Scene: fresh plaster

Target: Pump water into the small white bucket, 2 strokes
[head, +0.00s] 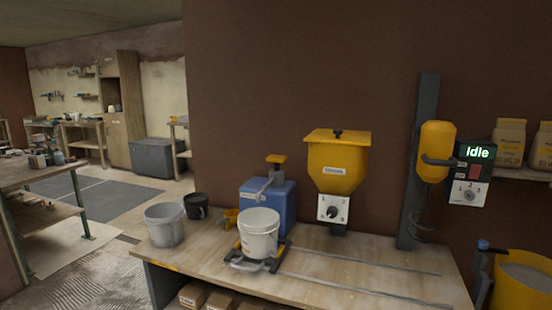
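The small white bucket (259,238) stands upright on a low black and yellow carriage (272,264) on the workbench. Directly behind it is a blue water container (285,203) with a yellow-topped pump (276,159). The pump's grey spout (265,187) points down over the bucket's back rim. The bucket's inside is mostly hidden from this angle, so I cannot tell whether it holds water. Neither of my grippers shows in the head view.
A grey bucket (164,226) and a black bucket (196,206) stand at the bench's left. A yellow hopper (338,165) with a dial hangs right of the pump. Rails (365,287) run right along the clear bench (400,265). A mixer post (418,180) stands beside a display reading "Idle" (477,153).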

